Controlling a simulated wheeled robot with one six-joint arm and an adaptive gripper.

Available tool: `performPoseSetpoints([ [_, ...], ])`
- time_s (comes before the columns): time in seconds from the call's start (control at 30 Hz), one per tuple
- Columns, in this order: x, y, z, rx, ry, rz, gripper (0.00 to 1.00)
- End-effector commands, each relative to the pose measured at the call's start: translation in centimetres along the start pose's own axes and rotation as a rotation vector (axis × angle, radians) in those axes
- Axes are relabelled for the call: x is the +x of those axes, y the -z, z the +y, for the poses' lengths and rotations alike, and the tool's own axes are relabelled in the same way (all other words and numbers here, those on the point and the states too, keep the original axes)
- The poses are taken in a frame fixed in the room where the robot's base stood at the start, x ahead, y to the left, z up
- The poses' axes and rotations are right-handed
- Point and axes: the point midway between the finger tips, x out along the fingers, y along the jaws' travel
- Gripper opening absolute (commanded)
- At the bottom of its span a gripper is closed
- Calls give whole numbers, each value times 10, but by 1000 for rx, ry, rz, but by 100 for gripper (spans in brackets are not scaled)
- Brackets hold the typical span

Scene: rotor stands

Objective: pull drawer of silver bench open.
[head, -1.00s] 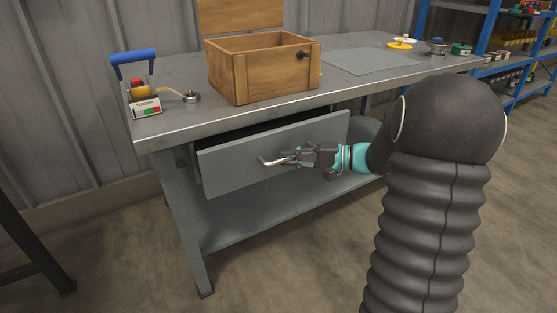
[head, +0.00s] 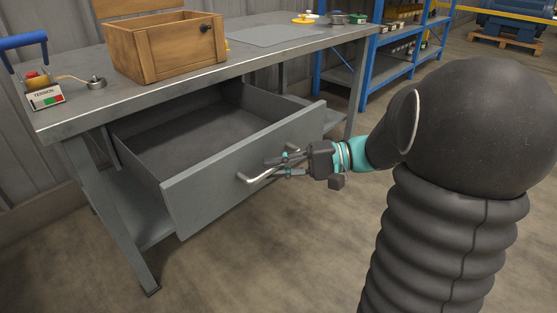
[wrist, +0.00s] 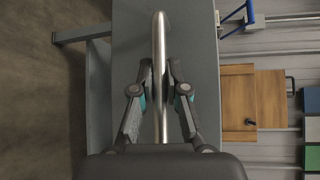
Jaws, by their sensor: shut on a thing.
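The silver bench (head: 200,85) fills the left and middle of the head view. Its grey drawer (head: 245,168) stands well out from under the top, and its inside looks empty. A silver bar handle (head: 258,176) is on the drawer front. My gripper (head: 283,164) is shut on the handle near its right part. In the wrist view the handle (wrist: 159,60) runs between the two fingers of my gripper (wrist: 158,75), with the drawer front (wrist: 195,50) behind it.
On the bench top stand an open wooden box (head: 165,45), a tension device with a blue handle (head: 42,85) and a grey mat (head: 270,35). A blue shelf rack (head: 385,65) stands behind at the right. The floor before the drawer (head: 270,265) is clear.

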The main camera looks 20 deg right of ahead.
Motion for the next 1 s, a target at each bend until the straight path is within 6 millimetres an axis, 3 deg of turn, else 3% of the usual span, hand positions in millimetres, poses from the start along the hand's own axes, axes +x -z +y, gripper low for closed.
performPoseSetpoints([
  [0.37, 0, -1, 0, -2, -2, 0, 0],
  [0.4, 0, -1, 0, -2, -2, 0, 16],
  [0.5, 0, -1, 0, -2, -2, -2, 39],
  [0.83, 0, -2, 0, -1, -2, -4, 39],
  [1.0, -17, -1, 0, -2, -1, -1, 39],
])
